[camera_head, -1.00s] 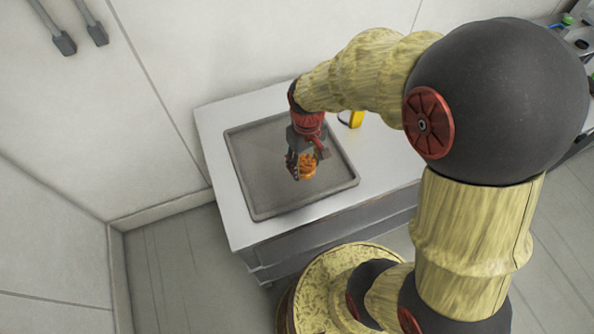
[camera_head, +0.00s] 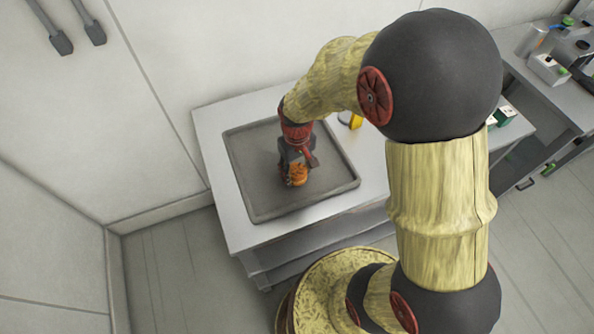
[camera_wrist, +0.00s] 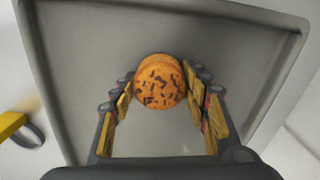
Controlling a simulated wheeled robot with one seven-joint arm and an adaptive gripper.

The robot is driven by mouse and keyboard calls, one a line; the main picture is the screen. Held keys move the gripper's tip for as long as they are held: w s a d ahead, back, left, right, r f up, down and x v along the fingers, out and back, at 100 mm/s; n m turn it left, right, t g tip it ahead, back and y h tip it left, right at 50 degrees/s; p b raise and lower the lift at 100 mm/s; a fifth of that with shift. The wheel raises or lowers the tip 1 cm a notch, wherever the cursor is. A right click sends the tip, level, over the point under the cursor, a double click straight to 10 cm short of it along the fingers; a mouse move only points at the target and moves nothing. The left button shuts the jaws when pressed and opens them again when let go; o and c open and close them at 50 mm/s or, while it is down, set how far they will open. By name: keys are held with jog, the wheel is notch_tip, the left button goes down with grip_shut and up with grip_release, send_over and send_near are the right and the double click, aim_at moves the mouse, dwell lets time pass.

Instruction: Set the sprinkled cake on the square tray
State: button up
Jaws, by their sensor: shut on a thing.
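The sprinkled cake (camera_head: 297,174) is a small orange round with dark brown sprinkles on top. In the wrist view the cake (camera_wrist: 159,82) sits between the finger pads at their tips. My gripper (camera_head: 296,168) is shut on the cake, over the square tray. The square tray (camera_head: 247,183) is grey with a low raised rim and lies on a white table. In the wrist view the tray (camera_wrist: 240,50) fills most of the background. I cannot tell whether the cake's underside touches the tray.
A yellow and dark object (camera_head: 350,120) stands on the table (camera_head: 215,130) just right of the tray; it also shows in the wrist view (camera_wrist: 14,124). A wall stands behind the table. A second counter with several items (camera_head: 550,70) is at the far right. The tray's left part is bare.

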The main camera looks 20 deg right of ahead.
jog(key=o, duration=0.8)
jog(key=shift+c, duration=0.2)
notch_tip(320, 180, up, 12)
jog(key=p, duration=0.3)
notch_tip(320, 180, up, 9)
jog(key=t, duration=0.2)
send_over(297, 170)
jog(key=s, duration=0.4)
jog(key=s+r+m+t, duration=0.1)
jog(key=s+r+t, duration=0.2)
jog(key=s+r, duration=0.5)
jog(key=shift+s+r+m+t, duration=0.3)
jog(key=shift+s+m, duration=0.1)
jog(key=shift+s, duration=0.6)
jog(key=shift+f+b, duration=0.5)
